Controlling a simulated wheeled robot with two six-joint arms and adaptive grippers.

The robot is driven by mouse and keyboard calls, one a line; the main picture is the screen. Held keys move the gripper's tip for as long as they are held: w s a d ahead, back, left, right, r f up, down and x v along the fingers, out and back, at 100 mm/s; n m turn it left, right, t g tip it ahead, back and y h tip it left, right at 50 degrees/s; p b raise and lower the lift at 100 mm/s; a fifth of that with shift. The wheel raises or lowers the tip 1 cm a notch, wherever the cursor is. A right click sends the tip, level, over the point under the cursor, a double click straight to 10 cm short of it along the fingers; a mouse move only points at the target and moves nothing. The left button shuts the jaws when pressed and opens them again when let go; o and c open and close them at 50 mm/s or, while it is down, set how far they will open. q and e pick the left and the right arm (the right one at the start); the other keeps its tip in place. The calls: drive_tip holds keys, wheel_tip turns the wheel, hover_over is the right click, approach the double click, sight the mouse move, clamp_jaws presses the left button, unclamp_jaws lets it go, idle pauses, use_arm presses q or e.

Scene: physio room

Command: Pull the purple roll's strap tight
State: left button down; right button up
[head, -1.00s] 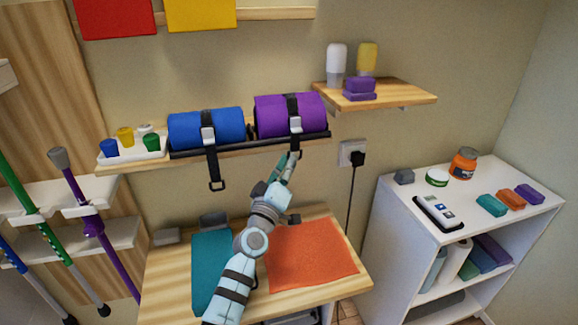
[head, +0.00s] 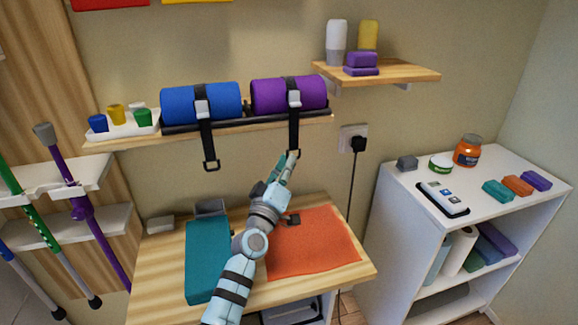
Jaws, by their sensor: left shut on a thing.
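The purple roll (head: 267,97) lies on the wall shelf (head: 225,132), to the right of the blue roll (head: 182,103). A black strap with a grey buckle (head: 294,98) goes around it. The strap's tail (head: 294,132) hangs straight down past the shelf's front edge. My left gripper (head: 291,158) is shut on the tail's lower end, below the shelf, and mostly hides that end. The blue roll has a similar strap (head: 207,143), hanging free with a ring at its end. My right gripper is not in view.
A white tray of small coloured pots (head: 124,122) stands on the shelf's left end. Below is a wooden table (head: 158,283) with a teal block (head: 207,262) and an orange mat (head: 315,245). A socket with a plug (head: 355,142) is right of the gripper.

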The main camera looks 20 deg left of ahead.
use_arm(q)
drive_tip(key=c, duration=1.9)
unclamp_jaws()
drive_tip(key=shift+f, duration=0.35)
drive_tip(key=shift+o, duration=0.6)
drive_tip(key=shift+a, duration=0.15)
drive_tip(key=v, duration=1.1)
drive_tip(key=shift+s, duration=0.45)
